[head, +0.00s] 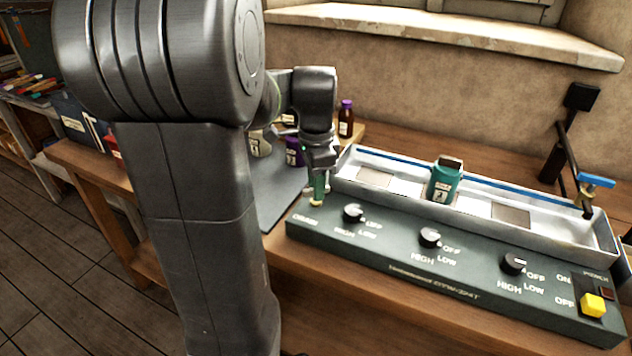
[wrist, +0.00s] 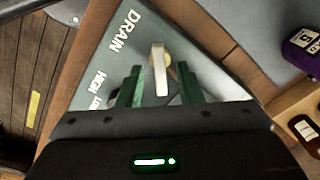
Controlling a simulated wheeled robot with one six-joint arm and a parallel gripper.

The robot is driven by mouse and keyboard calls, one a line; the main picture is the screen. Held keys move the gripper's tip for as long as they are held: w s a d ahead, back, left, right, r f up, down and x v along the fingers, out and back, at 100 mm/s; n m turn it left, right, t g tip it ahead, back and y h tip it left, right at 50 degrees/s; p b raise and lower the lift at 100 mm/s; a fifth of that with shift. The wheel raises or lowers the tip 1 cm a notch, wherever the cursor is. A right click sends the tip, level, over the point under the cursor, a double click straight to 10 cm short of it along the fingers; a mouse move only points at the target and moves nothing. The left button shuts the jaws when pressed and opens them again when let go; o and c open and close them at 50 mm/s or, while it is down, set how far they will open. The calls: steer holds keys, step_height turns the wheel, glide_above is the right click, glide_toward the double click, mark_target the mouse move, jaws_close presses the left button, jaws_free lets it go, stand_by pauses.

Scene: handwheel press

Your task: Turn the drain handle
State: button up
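The drain handle (wrist: 160,72) is a pale lever on a brass-coloured pivot, beside the DRAIN label on the grey-green panel (wrist: 120,60). My gripper (wrist: 160,80) is open, with one dark green finger on each side of the lever and a visible gap on both sides. In the wrist view the lever points down between the fingers, towards the gripper body. In the head view my gripper (head: 318,188) points down at the left end of the control panel (head: 400,262). There it hides most of the handle, and only a brass-coloured bit shows below the fingers.
A metal trough (head: 590,232) behind the panel holds a teal bottle (head: 443,184). Several black knobs and a yellow switch (head: 592,305) line the panel. A blue-handled tap (head: 596,181) stands at the right.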

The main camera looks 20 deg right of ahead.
jaws_close()
steer(key=shift+n, duration=0.3)
steer(key=n+p, duration=0.2)
steer(key=n, duration=0.1)
steer(key=shift+r+p, duration=0.15)
steer(key=shift+p, duration=0.15)
steer(key=n+p, duration=0.2)
steer(key=n, duration=0.3)
steer(key=shift+n, duration=0.4)
jaws_free()
